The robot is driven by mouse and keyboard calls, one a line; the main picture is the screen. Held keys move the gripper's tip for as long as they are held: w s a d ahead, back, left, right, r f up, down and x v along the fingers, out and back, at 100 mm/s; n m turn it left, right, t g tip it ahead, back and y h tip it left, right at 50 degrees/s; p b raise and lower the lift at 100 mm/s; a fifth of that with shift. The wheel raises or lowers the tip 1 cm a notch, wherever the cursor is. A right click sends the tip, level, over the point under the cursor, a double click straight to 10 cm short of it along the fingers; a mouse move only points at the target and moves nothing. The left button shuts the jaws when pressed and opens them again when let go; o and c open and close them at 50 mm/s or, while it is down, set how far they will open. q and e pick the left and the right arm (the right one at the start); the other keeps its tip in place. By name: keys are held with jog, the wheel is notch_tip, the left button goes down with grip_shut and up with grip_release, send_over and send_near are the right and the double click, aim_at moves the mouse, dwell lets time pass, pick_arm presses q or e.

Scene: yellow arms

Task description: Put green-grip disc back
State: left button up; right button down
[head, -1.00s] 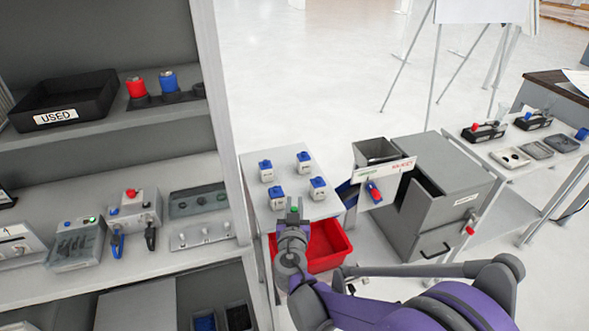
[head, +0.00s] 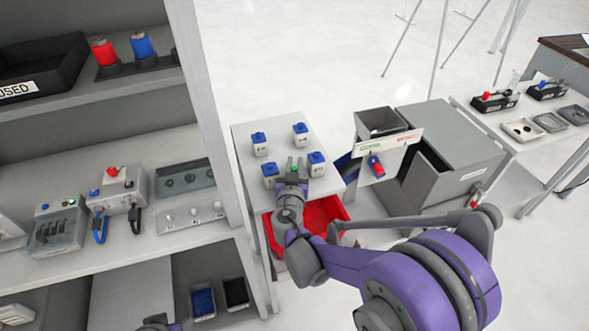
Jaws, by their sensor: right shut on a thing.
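My right gripper (head: 294,166) is over the small white table, at the near edge of the group of blue-topped white blocks. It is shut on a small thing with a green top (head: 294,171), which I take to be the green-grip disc. The fingers hide most of it, so the disc itself cannot be made out. A grey tray with round recesses (head: 184,178) lies on the shelf at left. My left gripper is not in view; only a sliver of dark and purple arm shows at the bottom edge.
Several blue-topped blocks (head: 259,144) stand on the white table (head: 245,131). A red bin (head: 325,212) sits below it. A grey cabinet (head: 455,150) and a sign panel stand to the right. Boxes with switches (head: 117,190) and a plate with knobs (head: 193,215) fill the shelf.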

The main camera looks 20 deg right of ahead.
jog(key=shift+f, duration=0.85)
jog(key=shift+f, duration=0.1)
jog(key=c, duration=1.1)
grip_release()
jog(key=shift+o, duration=0.2)
